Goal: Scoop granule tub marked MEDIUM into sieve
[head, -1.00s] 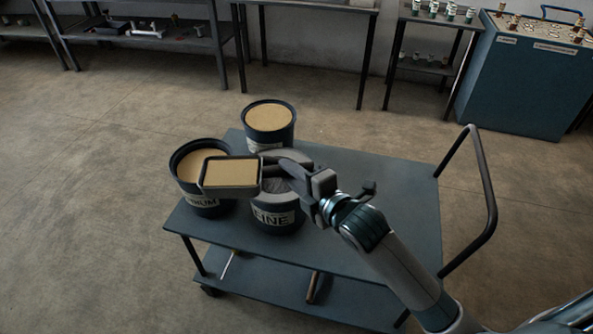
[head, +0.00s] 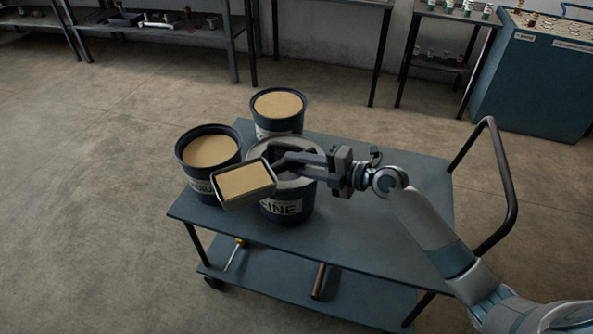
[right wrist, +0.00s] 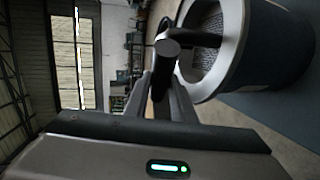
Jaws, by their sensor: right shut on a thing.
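The tub marked MEDIUM (head: 209,152), its label partly hidden, stands at the left of the cart, full of tan granules. The sieve (head: 306,147), a grey ring, sits on the tub marked FINE (head: 287,209). In the right wrist view the sieve (right wrist: 238,60) shows mesh inside its rim. My right gripper (head: 318,162) is shut on the handle of a scoop (head: 246,182). The scoop's rectangular pan is filled with tan granules and looks tilted in the head view. It hangs between the MEDIUM tub and the sieve, overlapping both tubs' near edges. My left gripper is not in view.
A third tub (head: 278,104) of tan granules stands behind the sieve. The cart top (head: 370,215) is clear to the right, with a raised push handle (head: 505,180). A screwdriver (head: 235,254) and a rod lie on the lower shelf. Benches line the back wall.

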